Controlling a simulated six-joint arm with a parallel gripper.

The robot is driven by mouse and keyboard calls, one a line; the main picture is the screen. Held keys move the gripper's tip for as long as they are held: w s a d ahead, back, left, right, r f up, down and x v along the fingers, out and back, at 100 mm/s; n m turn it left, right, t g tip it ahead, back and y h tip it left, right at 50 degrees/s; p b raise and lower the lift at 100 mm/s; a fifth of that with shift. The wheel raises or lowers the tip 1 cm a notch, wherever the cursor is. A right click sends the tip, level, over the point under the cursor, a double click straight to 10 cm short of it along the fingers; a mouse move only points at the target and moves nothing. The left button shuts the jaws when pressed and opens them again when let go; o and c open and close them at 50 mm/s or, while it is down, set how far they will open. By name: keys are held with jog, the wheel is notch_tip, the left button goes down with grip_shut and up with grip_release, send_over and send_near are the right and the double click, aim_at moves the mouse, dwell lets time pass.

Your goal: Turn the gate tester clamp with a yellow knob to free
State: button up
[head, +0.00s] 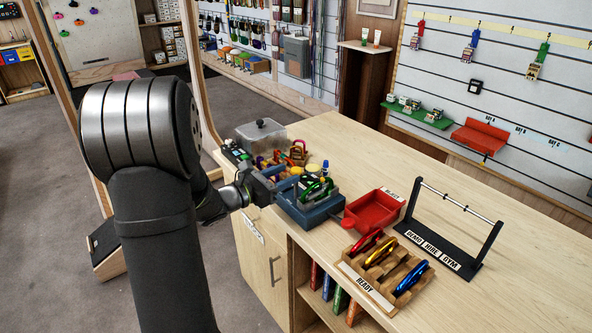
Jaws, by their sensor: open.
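A blue-grey tester (308,214) stands on the wooden counter, left of the red tray. A green carabiner (316,187) sits on top of it. Small yellow round parts (297,170) show just behind the tester; I cannot tell whether one is the clamp's knob, and the clamp's setting cannot be read. My gripper (279,184) is at the tester's left side, close to the green carabiner. It is open, and its fingers are small and partly lost against the dark parts. I cannot tell whether it touches anything.
A red tray (373,210) and a wooden READY rack (360,284) with red, gold and blue carabiners stand to the right. A black stand with a bar (441,261) is farther right. A clear-lidded box (262,133) and colourful gear crowd the back left. The back right counter is clear.

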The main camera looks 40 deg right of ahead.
aim_at(292, 172)
jog(key=shift+d, duration=2.2)
jog(key=shift+c, duration=0.3)
grip_shut()
